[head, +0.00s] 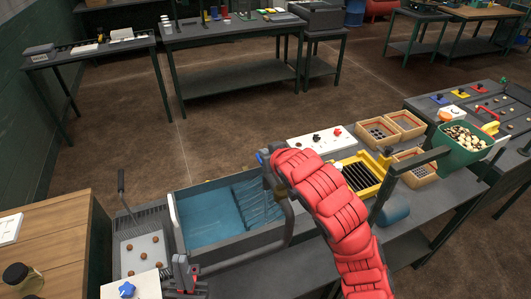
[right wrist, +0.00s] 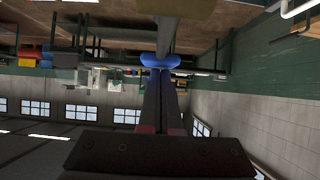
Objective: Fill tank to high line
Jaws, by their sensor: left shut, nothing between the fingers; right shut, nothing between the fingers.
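The tank (head: 250,243) is an open grey basin in the middle of the head view, with blue water (head: 208,218) in it. I cannot make out a high line on its walls. A blue tap handle (head: 261,158) is at the tank's far right corner; it also shows in the right wrist view (right wrist: 160,61) on a grey pipe. My right gripper (right wrist: 161,76) is shut and empty, its fingertips at the blue handle; I cannot tell if they touch. In the head view my red arm largely hides it. My left gripper (head: 183,268) is shut and empty by the tank's near left corner.
A drain tray with brown balls (head: 142,255) and a blue knob (head: 127,289) lie left of the tank. To the right are a white switch panel (head: 318,141), wooden boxes (head: 377,133), a yellow rack (head: 360,174) and a green bin (head: 458,150). Open floor lies beyond.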

